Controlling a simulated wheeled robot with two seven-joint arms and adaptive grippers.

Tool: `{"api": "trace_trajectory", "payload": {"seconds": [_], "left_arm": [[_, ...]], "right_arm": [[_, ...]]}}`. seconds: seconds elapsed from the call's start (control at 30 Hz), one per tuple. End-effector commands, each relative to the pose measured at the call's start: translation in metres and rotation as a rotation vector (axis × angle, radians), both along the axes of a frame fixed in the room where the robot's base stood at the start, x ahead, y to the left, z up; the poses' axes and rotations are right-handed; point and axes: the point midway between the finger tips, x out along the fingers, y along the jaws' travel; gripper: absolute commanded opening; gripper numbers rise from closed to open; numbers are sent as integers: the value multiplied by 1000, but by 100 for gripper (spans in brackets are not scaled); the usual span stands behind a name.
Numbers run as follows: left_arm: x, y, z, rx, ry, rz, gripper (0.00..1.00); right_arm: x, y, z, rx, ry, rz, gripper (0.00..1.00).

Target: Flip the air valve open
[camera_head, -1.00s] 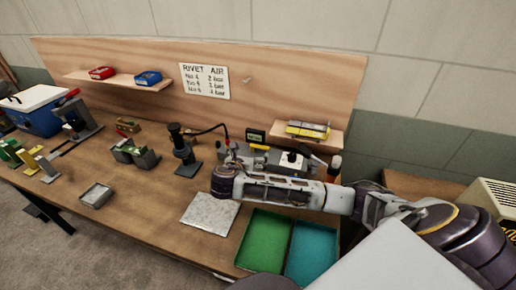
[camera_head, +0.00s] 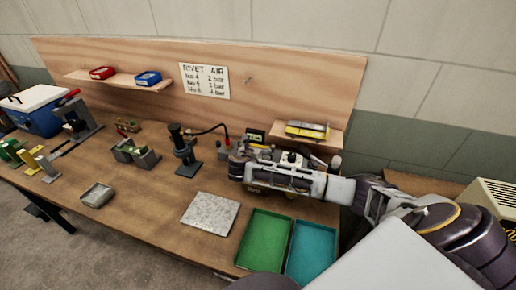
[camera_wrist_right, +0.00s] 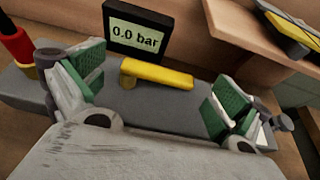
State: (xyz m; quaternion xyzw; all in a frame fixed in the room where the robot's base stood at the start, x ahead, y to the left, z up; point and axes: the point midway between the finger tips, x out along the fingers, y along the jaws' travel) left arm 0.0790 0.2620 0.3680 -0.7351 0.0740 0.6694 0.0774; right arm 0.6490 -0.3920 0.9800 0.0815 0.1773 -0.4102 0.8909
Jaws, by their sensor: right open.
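The air valve's yellow lever (camera_wrist_right: 157,73) lies roughly crosswise on a grey block (camera_wrist_right: 150,103) in the right wrist view. Behind it a black gauge (camera_wrist_right: 138,27) reads 0.0 bar; the gauge also shows in the head view (camera_head: 256,135). My right gripper (camera_wrist_right: 158,82) is open, its green-padded fingers on either side of the lever, with clear gaps and nothing between the pads touching it. In the head view my right gripper (camera_head: 240,165) is over the back right of the bench and hides much of the valve. My left gripper is not in view.
A wooden shelf (camera_head: 310,137) with a yellow-and-grey item is just right of the gauge. A black upright tool (camera_head: 183,150) with a hose stands left of my gripper. Green (camera_head: 264,240) and teal (camera_head: 311,250) trays and a grey plate (camera_head: 210,213) lie in front.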

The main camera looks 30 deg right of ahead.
Motion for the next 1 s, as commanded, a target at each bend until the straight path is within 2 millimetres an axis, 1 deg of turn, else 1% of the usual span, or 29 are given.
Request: {"api": "trace_trajectory", "payload": {"seconds": [0.33,0.83,1.0], "left_arm": [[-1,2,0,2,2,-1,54],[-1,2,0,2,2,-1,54],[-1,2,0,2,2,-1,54]], "right_arm": [[1,-2,-1,0,0,-1,100],[1,-2,-1,0,0,-1,36],[1,-2,-1,0,0,-2,35]]}}
